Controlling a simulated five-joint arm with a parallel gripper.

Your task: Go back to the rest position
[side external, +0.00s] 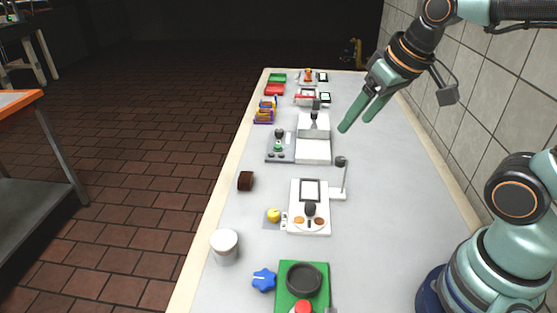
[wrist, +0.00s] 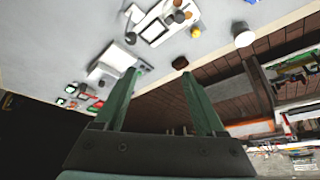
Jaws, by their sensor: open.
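My gripper (side external: 362,112) is raised above the right side of the long grey table (side external: 400,200) in the side external view. Its two green fingers point down and left, parted and with nothing between them. In the wrist view the fingers of my gripper (wrist: 170,85) reach up from the bottom, well apart and empty. Nothing touches the gripper.
The table holds a white device (side external: 309,222), a brown block (side external: 245,181), a white cup (side external: 224,244), a yellow item (side external: 274,215), a blue star-shaped knob (side external: 264,279) and a green board (side external: 317,270). A tiled wall (side external: 475,120) runs along the right. The table's right strip is clear.

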